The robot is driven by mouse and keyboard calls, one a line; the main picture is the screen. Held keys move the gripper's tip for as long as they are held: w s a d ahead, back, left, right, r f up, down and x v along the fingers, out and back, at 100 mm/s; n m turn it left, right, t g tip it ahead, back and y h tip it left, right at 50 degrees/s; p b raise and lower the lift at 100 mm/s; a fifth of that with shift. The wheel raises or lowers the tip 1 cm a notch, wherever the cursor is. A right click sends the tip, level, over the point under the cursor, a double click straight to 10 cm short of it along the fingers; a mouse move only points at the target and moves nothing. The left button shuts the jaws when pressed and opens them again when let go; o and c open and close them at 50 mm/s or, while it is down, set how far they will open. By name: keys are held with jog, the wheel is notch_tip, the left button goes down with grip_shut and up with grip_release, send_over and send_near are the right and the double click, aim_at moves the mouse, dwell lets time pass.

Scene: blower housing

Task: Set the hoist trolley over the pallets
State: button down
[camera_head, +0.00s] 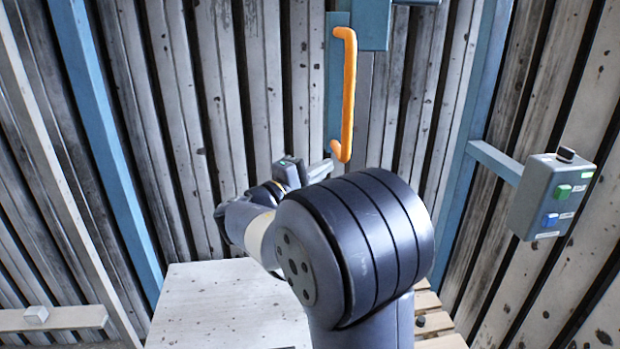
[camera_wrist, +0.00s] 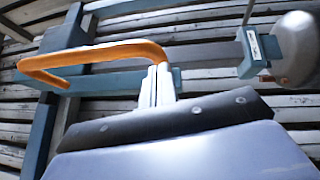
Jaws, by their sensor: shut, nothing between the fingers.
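An orange bar handle (camera_head: 349,95) stands upright on a blue plate (camera_head: 333,75) below a blue block (camera_head: 372,25), which looks like part of the hoist trolley. The block's top is cut off by the frame. My gripper (camera_head: 325,168) is shut and empty near the handle's lower end, partly hidden by my arm. In the wrist view the handle (camera_wrist: 95,55) runs across the left, and the shut fingers (camera_wrist: 160,75) are close to its right end. I cannot tell if they touch. Wooden pallet slats (camera_head: 432,322) show low behind my arm.
A grey control box (camera_head: 540,200) with green and blue buttons sits on a blue arm at the right. A pale flat board (camera_head: 215,305) lies low at left. Blue posts (camera_head: 105,140) and corrugated walls surround the space. A rounded grey body (camera_wrist: 298,48) shows in the wrist view.

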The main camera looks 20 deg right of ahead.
jog(key=shift+s+d, duration=0.2)
jog(key=shift+d, duration=0.25)
jog(key=s+d+b, duration=0.2)
jog(key=d+b, duration=0.1)
jog(key=d, duration=0.5)
jog(key=s+d+b, duration=0.3)
jog(key=d+b, duration=0.1)
jog(key=d, duration=0.5)
jog(key=shift+d+b, duration=0.15)
jog(key=shift+b, duration=0.15)
jog(key=shift+s+r, duration=0.1)
jog(key=shift+r, duration=0.1)
